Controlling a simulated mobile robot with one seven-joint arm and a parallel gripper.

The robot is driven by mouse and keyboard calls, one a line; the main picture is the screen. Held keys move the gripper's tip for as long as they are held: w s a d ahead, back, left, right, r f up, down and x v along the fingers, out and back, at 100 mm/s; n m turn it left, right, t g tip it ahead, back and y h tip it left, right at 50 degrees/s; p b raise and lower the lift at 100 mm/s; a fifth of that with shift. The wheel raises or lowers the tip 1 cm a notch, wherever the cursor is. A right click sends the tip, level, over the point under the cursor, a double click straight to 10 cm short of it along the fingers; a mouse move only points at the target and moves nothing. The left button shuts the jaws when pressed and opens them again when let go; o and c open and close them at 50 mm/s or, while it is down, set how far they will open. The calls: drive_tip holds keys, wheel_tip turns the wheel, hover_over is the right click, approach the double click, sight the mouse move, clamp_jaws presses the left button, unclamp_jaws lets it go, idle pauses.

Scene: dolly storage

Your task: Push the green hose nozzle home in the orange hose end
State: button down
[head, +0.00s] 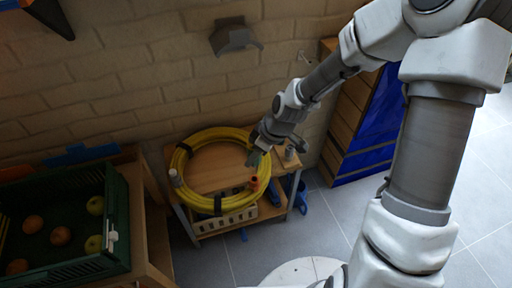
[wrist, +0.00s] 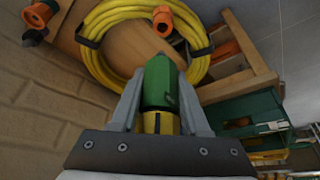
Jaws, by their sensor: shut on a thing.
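My gripper (wrist: 160,105) is shut on the green hose nozzle (wrist: 159,82), which has a yellow part at its rear. In the head view, my gripper (head: 257,155) hangs over the right part of the wooden table (head: 218,165). The orange hose end (wrist: 163,17) belongs to the coiled yellow hose (wrist: 100,20). In the head view, the orange hose end (head: 253,184) stands near the coil's front right, just below my gripper. In the wrist view, the nozzle's tip points towards it, with a visible gap between them. The two are apart.
A green crate (head: 62,270) with several fruits stands at the left. A blue-sided wooden cabinet (head: 362,130) stands at the right. A grey holder (head: 234,36) is on the brick wall behind. A white power strip (head: 226,221) is below the tabletop. Floor at front right looks clear.

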idle(0.4)
drive_tip(key=shift+f+b, duration=2.05)
drive_tip(key=shift+f, duration=0.75)
drive_tip(key=shift+f+b, duration=1.05)
drive_tip(key=shift+f, duration=0.45)
drive_tip(key=shift+c, duration=1.5)
unclamp_jaws()
drive_tip(key=shift+r, duration=0.1)
drive_tip(key=p+v, duration=0.9)
drive_tip(key=v, duration=0.8)
